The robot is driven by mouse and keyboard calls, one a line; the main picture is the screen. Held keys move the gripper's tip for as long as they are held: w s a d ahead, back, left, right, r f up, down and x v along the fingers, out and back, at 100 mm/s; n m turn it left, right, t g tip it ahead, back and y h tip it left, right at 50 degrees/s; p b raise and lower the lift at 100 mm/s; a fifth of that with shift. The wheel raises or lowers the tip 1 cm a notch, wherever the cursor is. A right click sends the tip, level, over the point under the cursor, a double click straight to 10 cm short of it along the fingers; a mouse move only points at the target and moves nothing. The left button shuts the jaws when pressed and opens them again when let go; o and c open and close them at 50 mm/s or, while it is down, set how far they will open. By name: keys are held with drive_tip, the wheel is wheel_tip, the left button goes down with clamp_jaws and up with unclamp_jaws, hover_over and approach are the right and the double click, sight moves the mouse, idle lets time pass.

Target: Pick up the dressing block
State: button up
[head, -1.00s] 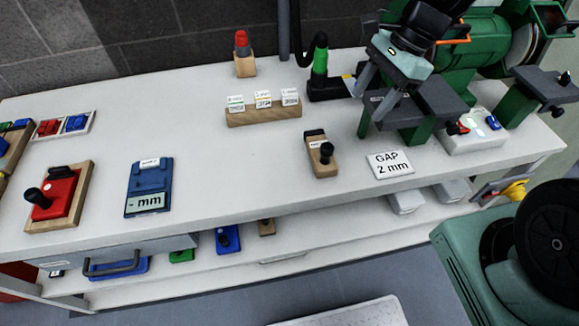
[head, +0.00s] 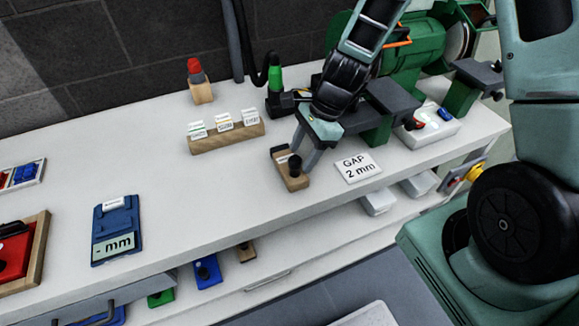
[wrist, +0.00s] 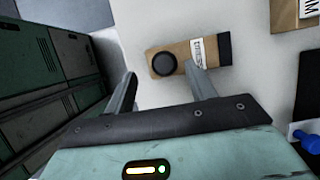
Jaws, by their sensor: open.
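The dressing block (head: 293,178) is a small wooden block with a black knob, a black end and a white label. It lies on the white bench top, left of the "GAP 2 mm" card. My gripper (head: 304,158) is open and empty, right at the block in the head view. In the wrist view my gripper (wrist: 160,72) has a fingertip on each side of the black knob of the dressing block (wrist: 183,49). I cannot tell whether the fingers touch it or how far above it they are.
The "GAP 2 mm" card (head: 358,168) lies just right of the block. The green bench grinder (head: 405,60) and its dark rests stand behind on the right. A wooden holder with white tags (head: 228,138) and a blue "mm" gauge (head: 116,230) sit left. Bench between them is clear.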

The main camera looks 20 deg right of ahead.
sight(296, 158)
drive_tip(key=x, duration=0.4)
drive_tip(key=shift+w+a+r, duration=0.15)
drive_tip(key=shift+w+a, duration=0.05)
drive_tip(key=shift+w, duration=0.15)
drive_tip(key=shift+a+f, duration=0.25)
drive_tip(key=shift+f, duration=0.35)
clamp_jaws()
